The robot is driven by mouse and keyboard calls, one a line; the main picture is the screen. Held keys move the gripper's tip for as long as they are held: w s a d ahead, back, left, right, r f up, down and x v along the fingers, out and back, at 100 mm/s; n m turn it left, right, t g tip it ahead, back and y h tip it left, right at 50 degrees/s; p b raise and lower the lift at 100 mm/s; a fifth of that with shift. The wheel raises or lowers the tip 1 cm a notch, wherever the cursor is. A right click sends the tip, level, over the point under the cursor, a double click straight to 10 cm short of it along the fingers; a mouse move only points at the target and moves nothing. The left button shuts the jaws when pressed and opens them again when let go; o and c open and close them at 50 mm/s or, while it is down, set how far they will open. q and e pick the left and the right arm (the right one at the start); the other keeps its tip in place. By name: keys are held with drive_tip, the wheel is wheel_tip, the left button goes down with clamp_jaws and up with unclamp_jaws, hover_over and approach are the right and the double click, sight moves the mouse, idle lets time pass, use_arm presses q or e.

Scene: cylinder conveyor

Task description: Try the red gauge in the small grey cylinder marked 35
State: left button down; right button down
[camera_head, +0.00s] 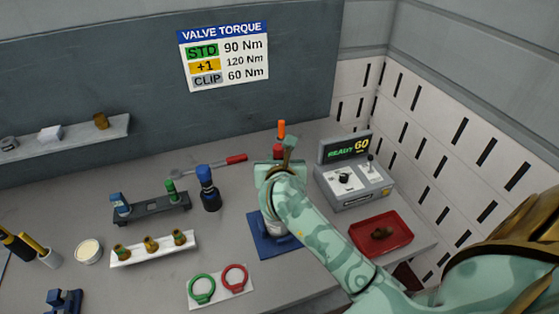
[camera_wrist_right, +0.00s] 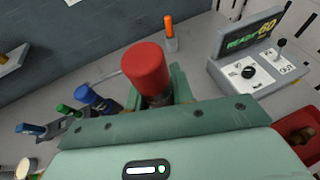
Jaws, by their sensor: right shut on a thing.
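My right gripper (camera_head: 277,166) is shut on the red gauge and holds it near the middle of the bench. The gauge's red top (camera_wrist_right: 146,66) sticks up from the jaws in the wrist view, and its red end (camera_head: 278,152) shows in the head view. Its lower part is hidden. Below my gripper is a blue fixture (camera_head: 264,246), with a grey part partly showing between it and my arm. I cannot read a mark 35 on anything, and my arm may hide the small grey cylinder. My left gripper is not in view.
A dark rack (camera_head: 152,208) holds a blue and a green gauge. A blue-topped tool (camera_head: 208,190) stands beside it. The control box (camera_head: 352,178) reads READY 60. An orange-topped piece (camera_wrist_right: 169,30) stands behind my gripper. A red tray (camera_head: 400,240) lies right.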

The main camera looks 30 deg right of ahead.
drive_tip(key=shift+s+d+f, duration=0.1)
drive_tip(key=shift+d, duration=0.05)
drive_tip(key=shift+f+b, duration=0.5)
drive_tip(key=shift+b, duration=0.05)
wheel_tip(320, 180, down, 4)
drive_tip(key=b, duration=0.3)
drive_tip(key=shift+w+a+f+b, duration=0.2)
drive_tip(key=shift+a+f+b, duration=0.05)
drive_tip(key=shift+f+b, duration=0.45)
drive_tip(key=shift+r, duration=0.1)
drive_tip(key=shift+f+b, duration=0.3)
drive_tip(key=shift+f, duration=0.1)
drive_tip(key=shift+r, duration=0.2)
drive_tip(key=shift+r+p, duration=0.2)
drive_tip(key=shift+p, duration=0.15)
